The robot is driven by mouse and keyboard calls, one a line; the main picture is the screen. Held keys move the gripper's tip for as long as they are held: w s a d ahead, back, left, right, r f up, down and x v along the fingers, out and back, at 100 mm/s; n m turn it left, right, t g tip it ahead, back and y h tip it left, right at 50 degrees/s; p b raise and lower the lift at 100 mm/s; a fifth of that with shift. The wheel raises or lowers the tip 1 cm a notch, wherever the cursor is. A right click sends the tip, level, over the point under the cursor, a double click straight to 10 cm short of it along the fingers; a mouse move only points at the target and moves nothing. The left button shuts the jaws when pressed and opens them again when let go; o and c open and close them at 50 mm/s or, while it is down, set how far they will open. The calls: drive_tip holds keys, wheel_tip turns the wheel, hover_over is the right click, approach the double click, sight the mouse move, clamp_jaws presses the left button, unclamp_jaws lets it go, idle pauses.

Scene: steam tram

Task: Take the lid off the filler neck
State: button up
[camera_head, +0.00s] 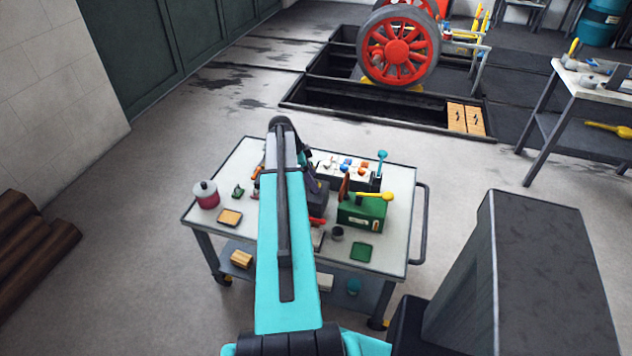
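I cannot make out a filler neck for certain in the head view. A small dark red pot (207,199) with a grey knobbed lid (204,187) stands at the left end of the trolley top (228,182); the lid sits on the pot. I cannot tell whether this is the lid of the task. My teal arm reaches over the middle of the trolley and hides part of its top. My gripper does not show clearly; the arm is in front of that area.
The trolley also holds a green box (362,213) with a yellow-handled tool (376,196), a dark cup (337,234) and several small parts. Behind it lies an open floor pit (345,100) with a red spoked wheel (398,47). A workbench (588,84) stands right.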

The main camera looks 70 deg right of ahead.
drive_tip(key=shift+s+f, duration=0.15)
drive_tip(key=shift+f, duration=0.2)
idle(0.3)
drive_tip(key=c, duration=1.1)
